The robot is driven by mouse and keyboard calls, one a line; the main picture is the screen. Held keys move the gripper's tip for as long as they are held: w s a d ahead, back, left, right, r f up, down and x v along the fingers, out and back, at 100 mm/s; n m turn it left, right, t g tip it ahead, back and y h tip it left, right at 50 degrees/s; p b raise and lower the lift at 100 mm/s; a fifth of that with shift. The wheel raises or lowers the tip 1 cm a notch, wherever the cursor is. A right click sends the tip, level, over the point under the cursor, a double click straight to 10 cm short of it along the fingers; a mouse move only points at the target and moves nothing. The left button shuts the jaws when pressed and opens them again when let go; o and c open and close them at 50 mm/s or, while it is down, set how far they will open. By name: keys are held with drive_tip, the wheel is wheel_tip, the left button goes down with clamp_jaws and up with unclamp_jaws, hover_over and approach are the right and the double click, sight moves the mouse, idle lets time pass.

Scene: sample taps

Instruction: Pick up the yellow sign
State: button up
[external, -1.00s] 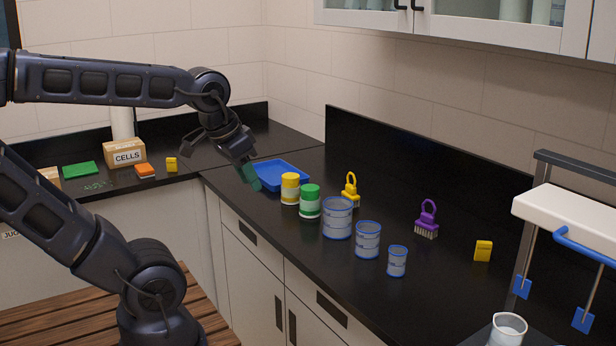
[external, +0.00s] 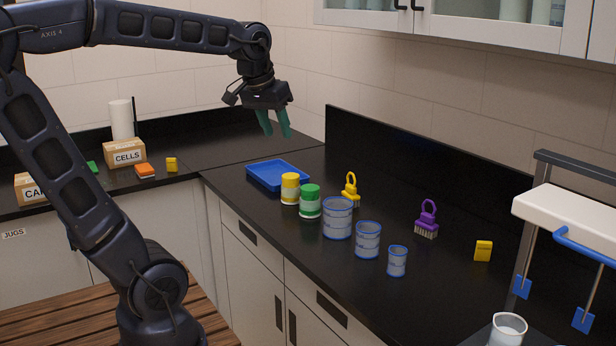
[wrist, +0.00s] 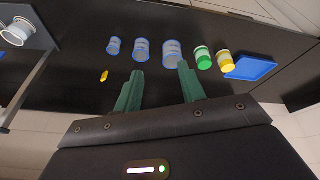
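Two small yellow upright pieces could be the yellow sign. One (external: 483,250) stands on the right part of the black counter, to the right of the purple brush; a small yellow piece, probably this one, also shows in the wrist view (wrist: 104,76). The other (external: 171,164) stands on the left counter beside the orange item. I cannot read any marking on either. My gripper (external: 276,132) is raised above the counter near the corner, behind the blue tray in the picture, far from the right piece. Its green fingers (wrist: 161,71) are apart with nothing between them.
A blue tray (external: 277,187), yellow jar (external: 290,198), green jar (external: 309,206) and three blue-grey cans (external: 337,218) line the counter's front. A white stand (external: 570,220) and beaker (external: 507,329) are at right.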

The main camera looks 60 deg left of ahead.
drive_tip(key=w+a+r+n+g, duration=0.15)
drive_tip(key=w+a+n, duration=0.25)
drive_tip(key=w+a, duration=0.5)
drive_tip(key=w+a+r+n, duration=0.3)
drive_tip(key=w+a, duration=0.3)
drive_tip(key=a, duration=0.5)
drive_tip(key=w+a+f+n+g, duration=0.1)
drive_tip(key=w+a+f+n, duration=0.15)
drive_tip(key=a, duration=0.95)
drive_tip(key=w+a+f+n, duration=0.1)
drive_tip(key=w+a+n, duration=0.15)
drive_tip(key=a, duration=0.95)
drive_tip(key=n+g, duration=0.2)
drive_tip(key=n, duration=1)
hover_over(173, 172)
drive_tip(key=shift+t+h, duration=0.25)
drive_tip(key=shift+h, duration=0.05)
drive_tip(key=f, duration=2.6)
drive_tip(key=shift+s+a, duration=0.2)
drive_tip(key=shift+a, duration=0.15)
drive_tip(key=shift+s+f, duration=0.15)
wheel_tip(173, 172, down, 5)
drive_tip(key=shift+f, duration=0.2)
drive_tip(key=shift+w+a+f, duration=0.1)
drive_tip(key=shift+w+f, duration=0.1)
drive_tip(key=shift+f, duration=1.1)
drive_tip(key=shift+w+f, duration=0.2)
drive_tip(key=shift+f, duration=1.1)
